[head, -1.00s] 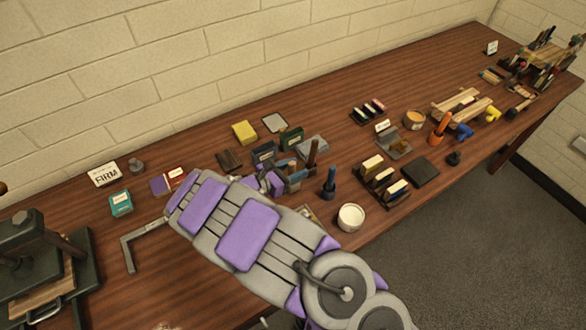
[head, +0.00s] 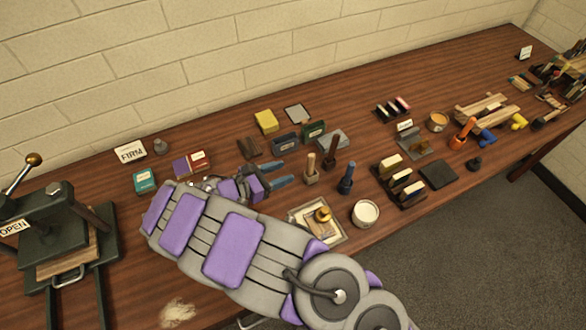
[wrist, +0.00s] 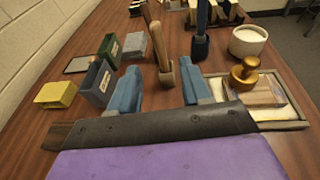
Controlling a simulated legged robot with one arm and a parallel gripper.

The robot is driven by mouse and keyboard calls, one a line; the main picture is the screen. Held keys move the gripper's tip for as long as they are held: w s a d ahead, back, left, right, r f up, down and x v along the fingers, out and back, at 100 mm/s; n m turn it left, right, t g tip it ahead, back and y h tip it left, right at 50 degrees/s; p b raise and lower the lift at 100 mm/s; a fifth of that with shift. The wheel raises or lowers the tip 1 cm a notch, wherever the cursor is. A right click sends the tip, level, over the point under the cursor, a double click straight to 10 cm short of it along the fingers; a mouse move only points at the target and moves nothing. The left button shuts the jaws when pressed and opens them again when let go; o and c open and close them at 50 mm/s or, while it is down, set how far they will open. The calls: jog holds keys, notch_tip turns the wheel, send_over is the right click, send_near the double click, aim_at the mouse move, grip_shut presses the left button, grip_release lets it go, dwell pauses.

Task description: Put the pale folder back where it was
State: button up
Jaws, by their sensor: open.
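I cannot pick out the pale folder with certainty. A pale tan upright tool (head: 311,168) stands near my gripper, with a dark brown upright tool (head: 331,150) just behind it. The tan tool also shows in the wrist view (wrist: 165,75), beyond the fingers. My gripper (head: 288,173) has two blue fingers spread apart, pointing right, short of that tool. In the wrist view my gripper (wrist: 160,88) is open and I see nothing held. My arm hides part of the table's front.
A framed tray (head: 336,238) with a brass-knobbed weight (head: 322,214) lies in front, beside a white tub (head: 365,213). A blue upright tool (head: 346,177) stands close by. Behind are a yellow block (head: 266,121) and small boxes (head: 285,143). A press (head: 62,228) stands left.

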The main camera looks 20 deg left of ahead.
jog(key=w+d+r+m+g+h, duration=0.25)
jog(key=d+r+m, duration=0.2)
jog(key=d, duration=0.35)
jog(key=w+d+r+m+g+h, duration=0.1)
jog(key=w+d+r+m+g, duration=0.25)
jog(key=d, duration=0.55)
jog(key=s+d+r+m+g+y, duration=0.1)
jog(key=s+d+r+m+g, duration=0.25)
jog(key=d, duration=0.35)
jog(key=s+d+r+m+g, duration=0.2)
jog(key=s+d+r+m, duration=0.15)
jog(key=d, duration=0.45)
jog(key=s+d+r+m+g+y, duration=0.3)
jog(key=s+d+m+y, duration=0.2)
jog(key=s+d+m, duration=0.45)
jog(key=s+a+m+y, duration=0.4)
jog(key=s+y, duration=0.2)
jog(key=s, duration=0.7)
jog(key=shift+s, duration=0.4)
